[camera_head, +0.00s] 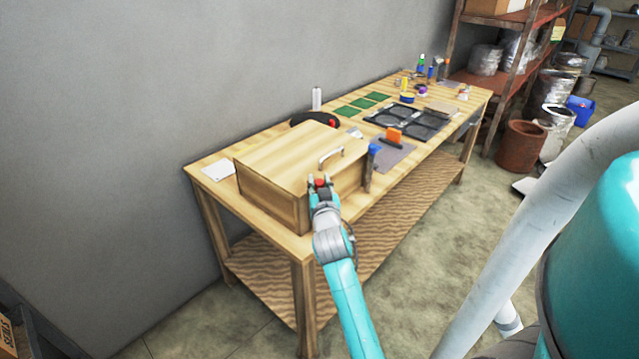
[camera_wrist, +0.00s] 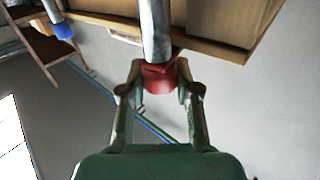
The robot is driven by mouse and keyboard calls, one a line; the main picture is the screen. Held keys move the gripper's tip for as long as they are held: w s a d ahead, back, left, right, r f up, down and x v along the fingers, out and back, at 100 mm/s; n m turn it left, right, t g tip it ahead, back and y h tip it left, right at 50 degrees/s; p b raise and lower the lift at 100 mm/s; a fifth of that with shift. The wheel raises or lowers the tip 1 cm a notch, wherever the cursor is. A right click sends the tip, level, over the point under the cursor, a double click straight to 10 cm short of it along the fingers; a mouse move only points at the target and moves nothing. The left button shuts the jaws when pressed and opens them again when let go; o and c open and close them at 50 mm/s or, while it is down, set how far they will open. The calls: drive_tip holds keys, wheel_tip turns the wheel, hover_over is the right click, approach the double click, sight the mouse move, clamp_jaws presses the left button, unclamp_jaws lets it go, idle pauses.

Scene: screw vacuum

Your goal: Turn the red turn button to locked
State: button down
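The red turn button (camera_wrist: 160,76) sits between the fingertips of my gripper (camera_wrist: 160,88) in the wrist view. A grey metal cylinder (camera_wrist: 156,30) adjoins it above in that picture. The fingers stand apart, one on each side of the button, very close to its sides; I cannot tell whether both touch it. In the head view, a bit of red (camera_head: 320,183) shows between the tips of my gripper (camera_head: 322,187), at the front of a wooden box (camera_head: 275,172). The button's marking and its turned position cannot be read.
The wooden box stands on a workbench (camera_head: 222,188) and has a metal handle (camera_head: 331,157). A blue-topped tool (camera_head: 371,165) is just right of it. Green boards (camera_head: 348,111), black trays (camera_head: 412,122) and an orange item (camera_head: 394,134) lie farther along. A grey wall is behind.

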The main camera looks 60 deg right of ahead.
drive_tip(key=shift+f+n+t+y, duration=0.15)
drive_tip(key=shift+n+t+y, duration=0.95)
drive_tip(key=shift+t+y, duration=0.1)
drive_tip(key=shift+n+t+y, duration=0.4)
drive_tip(key=shift+t, duration=0.1)
drive_tip(key=c, duration=0.8)
unclamp_jaws()
drive_tip(key=v, duration=1.2)
